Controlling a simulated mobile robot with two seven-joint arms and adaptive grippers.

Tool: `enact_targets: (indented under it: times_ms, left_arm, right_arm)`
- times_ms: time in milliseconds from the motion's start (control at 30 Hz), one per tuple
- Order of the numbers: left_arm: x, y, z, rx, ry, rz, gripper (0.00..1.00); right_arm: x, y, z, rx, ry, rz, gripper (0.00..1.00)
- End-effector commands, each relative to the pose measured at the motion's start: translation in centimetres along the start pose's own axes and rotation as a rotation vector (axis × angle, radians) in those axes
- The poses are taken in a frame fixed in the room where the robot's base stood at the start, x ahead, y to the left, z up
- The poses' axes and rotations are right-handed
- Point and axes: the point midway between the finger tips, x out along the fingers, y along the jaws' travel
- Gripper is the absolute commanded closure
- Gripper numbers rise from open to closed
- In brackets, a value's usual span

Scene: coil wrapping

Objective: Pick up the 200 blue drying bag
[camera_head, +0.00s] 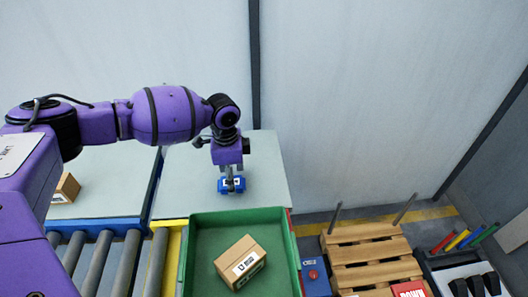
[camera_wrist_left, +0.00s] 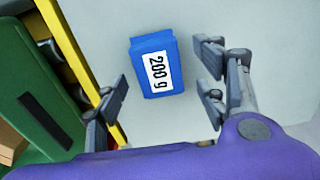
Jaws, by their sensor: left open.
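The blue drying bag (camera_head: 225,186) lies on the pale table (camera_head: 265,165) behind the green crate. In the left wrist view the bag (camera_wrist_left: 148,52) shows a white label reading "200 g". My left gripper (camera_head: 231,184) points down over the bag in the head view and covers part of it. In the left wrist view its fingers (camera_wrist_left: 162,95) are spread apart, with the bag between and a little beyond them. No finger is seen touching the bag. My right gripper is not in view.
A green crate (camera_head: 190,262) holding a cardboard box (camera_head: 240,262) stands in front of the table. Rollers (camera_head: 97,262) lie at left, with another box (camera_head: 66,188) behind them. A wooden pallet (camera_head: 370,252) and a blue box with a red button (camera_head: 314,275) are at right.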

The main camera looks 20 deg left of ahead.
Motion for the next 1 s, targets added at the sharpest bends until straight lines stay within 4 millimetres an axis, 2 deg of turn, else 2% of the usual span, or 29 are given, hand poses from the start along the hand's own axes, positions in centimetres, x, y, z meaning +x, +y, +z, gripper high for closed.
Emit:
enact_targets:
  times_ms: [100, 367, 733, 1000]
  left_arm:
    - [1.27, 0.10, 0.12, -0.001, -0.001, 0.002, 0.35]
    - [1.47, 0.08, 0.15, -0.001, -0.001, 0.001, 0.35]
    - [1.46, 0.09, 0.15, -0.002, -0.001, 0.001, 0.84]
    - [1.31, 0.06, 0.13, -0.002, 0.000, 0.000, 0.85]
  right_arm:
    - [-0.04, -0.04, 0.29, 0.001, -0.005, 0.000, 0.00]
    - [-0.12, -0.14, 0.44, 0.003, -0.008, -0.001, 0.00]
    - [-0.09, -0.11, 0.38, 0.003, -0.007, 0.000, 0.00]
    - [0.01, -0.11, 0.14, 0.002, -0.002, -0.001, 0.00]
